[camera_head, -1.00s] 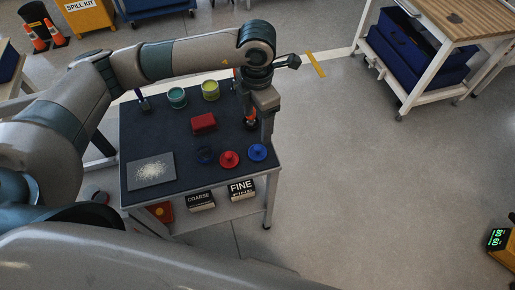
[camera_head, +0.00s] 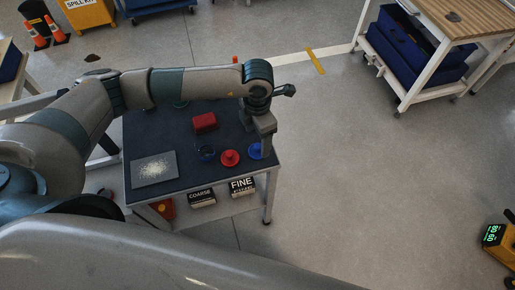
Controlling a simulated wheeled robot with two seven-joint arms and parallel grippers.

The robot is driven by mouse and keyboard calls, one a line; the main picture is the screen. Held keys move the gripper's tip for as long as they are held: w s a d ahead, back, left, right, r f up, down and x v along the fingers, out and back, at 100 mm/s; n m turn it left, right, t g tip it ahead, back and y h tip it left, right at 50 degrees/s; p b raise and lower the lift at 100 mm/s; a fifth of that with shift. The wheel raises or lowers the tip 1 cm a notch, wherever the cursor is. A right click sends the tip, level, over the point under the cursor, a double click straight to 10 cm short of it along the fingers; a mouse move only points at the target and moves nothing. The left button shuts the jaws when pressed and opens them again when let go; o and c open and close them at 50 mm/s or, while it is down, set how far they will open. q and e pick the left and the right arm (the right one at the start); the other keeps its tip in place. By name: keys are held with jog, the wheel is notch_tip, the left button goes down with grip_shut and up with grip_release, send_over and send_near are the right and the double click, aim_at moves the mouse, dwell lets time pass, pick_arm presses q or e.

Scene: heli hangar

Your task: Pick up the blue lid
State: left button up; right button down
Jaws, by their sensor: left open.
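The blue lid (camera_head: 254,152) lies on the dark top of the small table (camera_head: 175,143), near its front right corner. It is a round disc, and its right part is hidden by my left gripper. My left gripper (camera_head: 264,150) points down right at the lid, open, with its fingers overlapping the lid's right side in the picture. I cannot tell whether they touch it. My right gripper is not in view.
A red lid (camera_head: 229,158) and a dark blue round item (camera_head: 207,153) lie left of the blue lid. A red block (camera_head: 205,122) sits behind them. A speckled grey plate (camera_head: 154,170) lies at the left. Boxes (camera_head: 242,186) stand on the shelf below.

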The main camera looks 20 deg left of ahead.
aim_at(258, 146)
pick_arm(q)
jog(key=shift+s+f+p, duration=0.1)
jog(key=shift+f+p, duration=0.5)
jog(key=shift+f, duration=0.05)
notch_tip(258, 146, down, 3)
jog(key=shift+d+p, duration=0.1)
jog(key=shift+p, duration=0.5)
jog(key=shift+f, duration=0.35)
jog(key=shift+c, duration=0.7)
jog(key=c, duration=1)
